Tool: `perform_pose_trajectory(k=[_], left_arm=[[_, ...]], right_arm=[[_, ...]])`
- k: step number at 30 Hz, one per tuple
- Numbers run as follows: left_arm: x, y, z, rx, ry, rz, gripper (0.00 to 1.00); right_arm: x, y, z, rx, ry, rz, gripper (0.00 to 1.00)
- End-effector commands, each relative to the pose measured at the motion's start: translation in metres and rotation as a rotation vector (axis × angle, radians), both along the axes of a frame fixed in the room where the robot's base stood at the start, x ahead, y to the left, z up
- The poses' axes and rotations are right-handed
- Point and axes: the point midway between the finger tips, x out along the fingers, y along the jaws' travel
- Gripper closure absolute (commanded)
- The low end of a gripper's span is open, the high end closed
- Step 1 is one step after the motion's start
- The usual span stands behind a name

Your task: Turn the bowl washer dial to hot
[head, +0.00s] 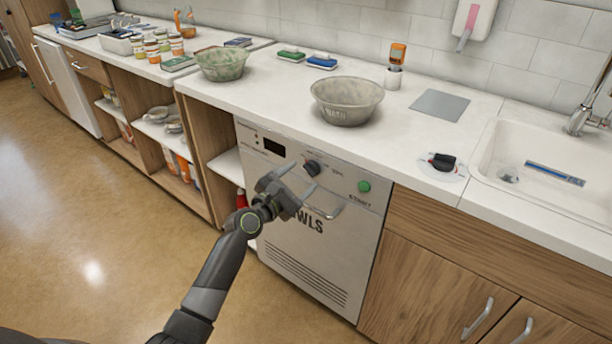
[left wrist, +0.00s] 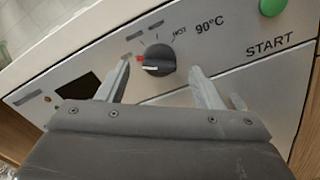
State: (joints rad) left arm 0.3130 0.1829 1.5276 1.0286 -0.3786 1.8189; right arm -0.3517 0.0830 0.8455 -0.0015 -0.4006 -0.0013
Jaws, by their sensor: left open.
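The bowl washer (head: 300,262) is a grey front panel under the counter. Its black dial (head: 312,167) sits on the upper panel, left of the green START button (head: 364,186). In the left wrist view the dial (left wrist: 160,59) has a white pointer line at its lower left and a red mark at its left edge; the HOT and 90°C labels are at its upper right. My left gripper (head: 303,179) is open in front of the panel. In the left wrist view its fingers (left wrist: 161,70) appear either side of the dial, with gaps. My right gripper is not in view.
A door handle (head: 325,210) is just below the dial. A dark display (head: 274,147) is left of it. On the counter above stand a grey bowl (head: 346,102) and a green bowl (head: 222,65). A black knob (head: 443,161) on a white disc lies near the sink (head: 540,160).

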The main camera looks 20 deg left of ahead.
Motion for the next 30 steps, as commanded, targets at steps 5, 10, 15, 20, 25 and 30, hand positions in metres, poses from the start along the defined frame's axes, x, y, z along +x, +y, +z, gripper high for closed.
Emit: perform_pose_trajectory(k=[5, 10, 15, 20, 25, 30], left_arm=[[0.020, -0.007, -0.001, -0.001, -0.001, 0.000, 0.40], [0.027, -0.010, 0.000, 0.000, 0.000, 0.001, 0.40], [0.028, -0.010, 0.000, 0.000, 0.000, 0.001, 0.40], [0.028, -0.010, 0.000, 0.000, 0.000, 0.001, 0.49], [0.027, -0.010, 0.000, 0.000, 0.000, 0.001, 0.71], [0.027, -0.010, 0.000, 0.001, -0.001, 0.001, 0.84]], right_arm=[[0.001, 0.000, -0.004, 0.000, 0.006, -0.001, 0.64], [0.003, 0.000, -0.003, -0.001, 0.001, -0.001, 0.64], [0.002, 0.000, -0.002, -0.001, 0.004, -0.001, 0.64], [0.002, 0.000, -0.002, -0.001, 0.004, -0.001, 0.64], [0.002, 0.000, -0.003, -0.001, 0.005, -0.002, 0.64], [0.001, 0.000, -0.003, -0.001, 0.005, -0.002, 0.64]])
